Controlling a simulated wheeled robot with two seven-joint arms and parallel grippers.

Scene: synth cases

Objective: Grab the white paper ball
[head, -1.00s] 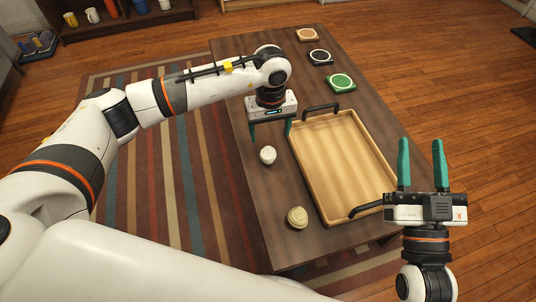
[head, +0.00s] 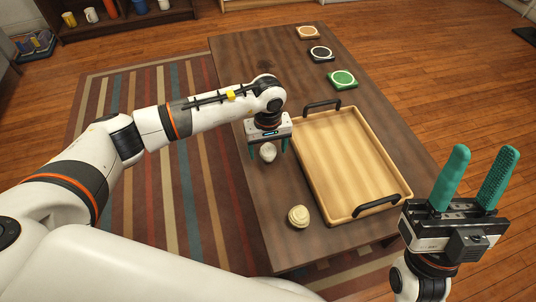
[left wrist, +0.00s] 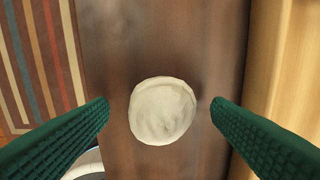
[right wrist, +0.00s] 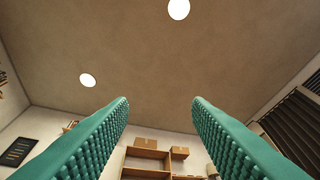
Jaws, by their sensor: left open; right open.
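The white paper ball (head: 268,152) sits on the dark wooden table, left of the tray. In the left wrist view the ball (left wrist: 163,110) lies between the two green fingers, with gaps on both sides. My left gripper (head: 268,153) is open and points down over the ball; its fingers stand on either side of it. My right gripper (head: 478,178) is open and empty, fingers pointing up, at the right of the head view.
A wooden tray (head: 340,150) with black handles stands empty on the table (head: 262,215). A cream, ridged ball (head: 298,216) lies near the table's front. A striped rug (head: 150,170) lies left of the table.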

